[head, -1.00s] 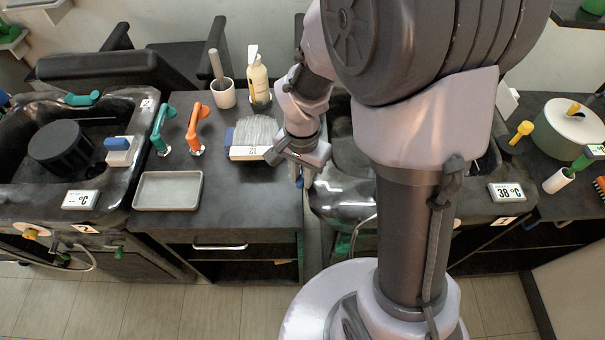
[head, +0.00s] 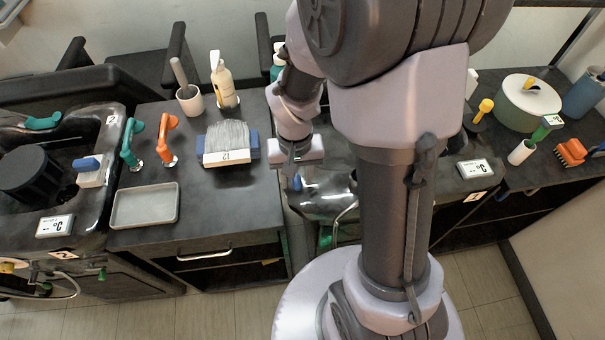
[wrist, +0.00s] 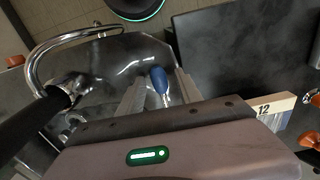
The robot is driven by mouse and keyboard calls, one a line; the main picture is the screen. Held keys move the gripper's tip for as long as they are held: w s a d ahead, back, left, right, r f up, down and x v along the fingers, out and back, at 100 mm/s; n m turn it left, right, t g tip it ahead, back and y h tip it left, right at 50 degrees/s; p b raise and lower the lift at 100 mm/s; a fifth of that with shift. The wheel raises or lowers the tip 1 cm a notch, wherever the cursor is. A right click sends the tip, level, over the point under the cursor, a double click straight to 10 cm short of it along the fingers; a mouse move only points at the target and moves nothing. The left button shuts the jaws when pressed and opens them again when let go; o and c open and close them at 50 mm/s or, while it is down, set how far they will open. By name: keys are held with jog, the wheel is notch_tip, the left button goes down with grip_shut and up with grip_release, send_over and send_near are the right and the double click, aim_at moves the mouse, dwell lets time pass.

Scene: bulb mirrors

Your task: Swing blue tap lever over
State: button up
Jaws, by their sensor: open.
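The blue tap lever (wrist: 158,80) stands at the near edge of a dark, glossy basin. In the wrist view it lies between the two fingers of my gripper (wrist: 160,92), with gaps visible on both sides. My gripper is open and holds nothing. In the head view the lever (head: 297,184) shows as a small blue tip just below my gripper (head: 291,172). The chrome spout (wrist: 45,55) curves over the basin to the left in the wrist view. Whether a finger touches the lever cannot be told.
The counter (head: 235,205) left of my gripper bears a wide brush (head: 226,143) marked 12, a grey tray (head: 145,206), teal (head: 131,140) and orange (head: 166,138) handles, a cup (head: 190,100) and a bottle (head: 222,84). A temperature display (head: 475,168) stands right of my arm.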

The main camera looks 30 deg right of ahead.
notch_tip(320, 180, up, 6)
jog(key=p, duration=0.5)
jog(key=shift+r, duration=0.15)
